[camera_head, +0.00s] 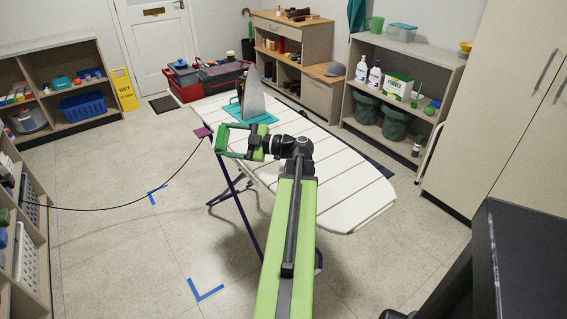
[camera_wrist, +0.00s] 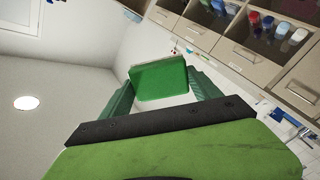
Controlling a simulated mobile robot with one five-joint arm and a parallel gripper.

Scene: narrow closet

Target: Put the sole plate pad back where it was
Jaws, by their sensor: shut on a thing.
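My gripper (camera_head: 222,141) is over the left edge of the ironing board (camera_head: 345,200), shut on a flat green pad (camera_wrist: 158,82). In the wrist view, the pad spans the space between the two dark green fingers. I take it to be the sole plate pad. In the head view it is small and hard to tell from the fingers. An iron (camera_head: 253,97) stands upright on a teal mat (camera_head: 262,117) on the board, just behind my gripper.
A purple fitting (camera_head: 202,132) with a black cord (camera_head: 150,196) is at the board's left edge; the cord crosses to the left shelf. Shelves (camera_head: 406,70) and a tall cabinet (camera_head: 500,100) stand at right. Blue corner marks (camera_head: 205,290) lie on clear floor.

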